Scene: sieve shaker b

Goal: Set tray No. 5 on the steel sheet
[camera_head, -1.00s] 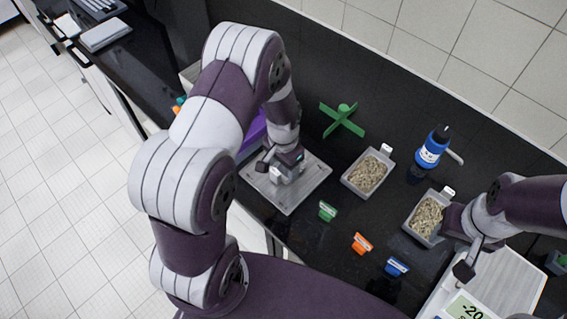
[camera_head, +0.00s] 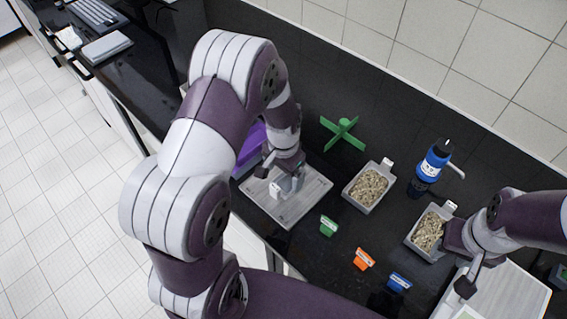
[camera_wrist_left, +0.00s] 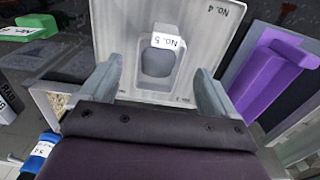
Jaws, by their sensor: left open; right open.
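Tray No. 5 (camera_wrist_left: 158,64) is a small grey tray with a white "No. 5" tab. It stands on the steel sheet (camera_wrist_left: 130,18), between the fingers of my left gripper (camera_wrist_left: 158,88). The fingers are open and apart from it on both sides. In the head view my left gripper (camera_head: 287,180) is above the steel sheet (camera_head: 306,200), with the white tab (camera_head: 276,190) showing below it and most of the tray hidden. The sheet bears printed numbers, among them "No. 4". My right gripper (camera_head: 452,240) is open at the right side of a grain-filled tray (camera_head: 428,231).
Another grain-filled tray (camera_head: 369,188) stands right of the sheet. Green (camera_head: 328,225), orange (camera_head: 363,260) and blue (camera_head: 399,282) labelled clips line the front. A green cross-shaped piece (camera_head: 343,133) and blue bottle (camera_head: 433,162) stand behind. A purple object (camera_head: 250,147) is left of the sheet.

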